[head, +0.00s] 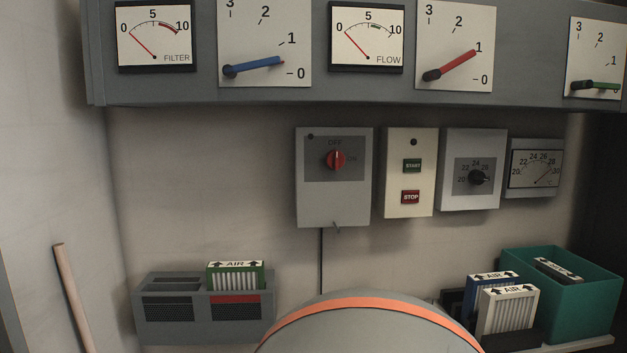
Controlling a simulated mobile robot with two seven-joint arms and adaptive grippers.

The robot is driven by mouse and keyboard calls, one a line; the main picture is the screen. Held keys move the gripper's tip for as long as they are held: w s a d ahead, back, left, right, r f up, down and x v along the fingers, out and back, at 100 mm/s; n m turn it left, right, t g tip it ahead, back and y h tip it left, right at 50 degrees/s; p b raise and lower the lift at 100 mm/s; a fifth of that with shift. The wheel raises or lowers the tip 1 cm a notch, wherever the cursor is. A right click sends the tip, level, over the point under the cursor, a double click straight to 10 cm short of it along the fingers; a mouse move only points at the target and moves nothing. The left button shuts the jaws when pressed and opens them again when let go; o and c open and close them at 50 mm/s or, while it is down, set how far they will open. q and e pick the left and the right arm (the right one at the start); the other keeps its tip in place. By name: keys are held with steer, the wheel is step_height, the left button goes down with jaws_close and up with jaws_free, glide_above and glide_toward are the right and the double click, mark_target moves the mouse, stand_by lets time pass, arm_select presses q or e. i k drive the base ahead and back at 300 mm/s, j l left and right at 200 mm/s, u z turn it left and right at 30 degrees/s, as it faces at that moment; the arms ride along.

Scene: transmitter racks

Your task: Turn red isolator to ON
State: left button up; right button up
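The red isolator (336,160) is a round red rotary knob on a dark plate, set in a grey wall box (333,205). Its pale pointer mark stands upright, towards the OFF label above it. The ON label is faint, at the right of the knob. Nothing touches the knob or covers it. Neither my left nor my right gripper is in view.
Right of the isolator are a START/STOP box (410,180), a black-knob dial box (474,198) and a small meter (534,168). A gauge panel (330,94) overhangs above. Below are a grey filter housing (190,325) and a green crate (585,305).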

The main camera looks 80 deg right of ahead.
mark_target(335, 159)
steer(key=z, duration=2.7)
